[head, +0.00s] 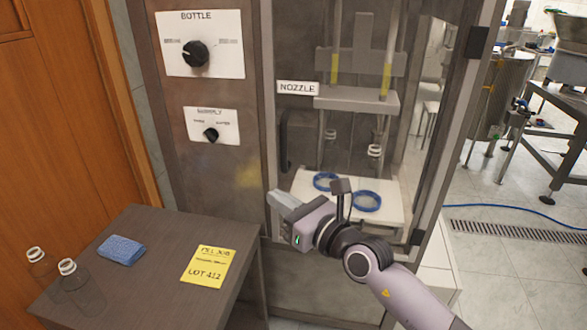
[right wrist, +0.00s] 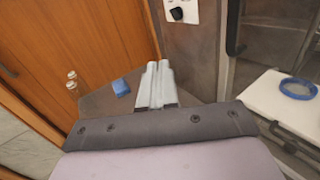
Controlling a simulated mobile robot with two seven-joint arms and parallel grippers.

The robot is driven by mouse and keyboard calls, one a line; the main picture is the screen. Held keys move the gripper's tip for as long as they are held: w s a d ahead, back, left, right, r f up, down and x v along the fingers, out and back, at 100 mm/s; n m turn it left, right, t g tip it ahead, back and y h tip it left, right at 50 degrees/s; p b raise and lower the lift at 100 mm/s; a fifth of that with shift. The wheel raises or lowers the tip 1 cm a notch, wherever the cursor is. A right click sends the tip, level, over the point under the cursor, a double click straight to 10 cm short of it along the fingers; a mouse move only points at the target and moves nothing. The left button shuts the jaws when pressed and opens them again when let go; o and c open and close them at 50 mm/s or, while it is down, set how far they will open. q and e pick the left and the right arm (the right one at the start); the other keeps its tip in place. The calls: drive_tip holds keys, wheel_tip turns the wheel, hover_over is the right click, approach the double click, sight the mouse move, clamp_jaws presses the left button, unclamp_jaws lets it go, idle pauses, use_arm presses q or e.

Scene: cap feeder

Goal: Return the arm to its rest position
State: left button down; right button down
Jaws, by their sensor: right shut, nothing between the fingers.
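My right gripper (head: 279,204) is in front of the machine's lower part, to the right of the small dark table. Its fingers are shut with nothing between them. In the right wrist view the two fingers (right wrist: 156,84) lie side by side and point toward the table. My right arm comes in from the bottom right of the head view. My left gripper does not show in either view.
The machine (head: 212,155) has two knobs and a glass-fronted bay with bottles and blue rings (head: 367,201) on a white shelf. The dark table (head: 170,232) holds a blue cloth (head: 121,250), a yellow card (head: 208,266) and two clear bottles (head: 76,285).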

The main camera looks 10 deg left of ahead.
drive_tip(key=s+d+f+m+t+h, duration=0.35)
drive_tip(key=d+f+m, duration=0.5)
drive_tip(key=m, duration=0.65)
drive_tip(key=s+d+f+m+t+h, duration=0.2)
drive_tip(key=s+d+f+m+h, duration=0.4)
drive_tip(key=d+m, duration=0.6)
drive_tip(key=s+d+f+m+g+h, duration=0.1)
drive_tip(key=s+d+f+m+g, duration=0.2)
drive_tip(key=s+f+m, duration=0.4)
drive_tip(key=s+d+f+m+g+h, duration=0.2)
drive_tip(key=s+d+f+m, duration=0.4)
drive_tip(key=s+m, duration=0.3)
drive_tip(key=shift+f+m+g, duration=0.35)
drive_tip(key=shift+m+g, duration=0.05)
drive_tip(key=shift+g, duration=0.15)
drive_tip(key=shift+d, duration=0.1)
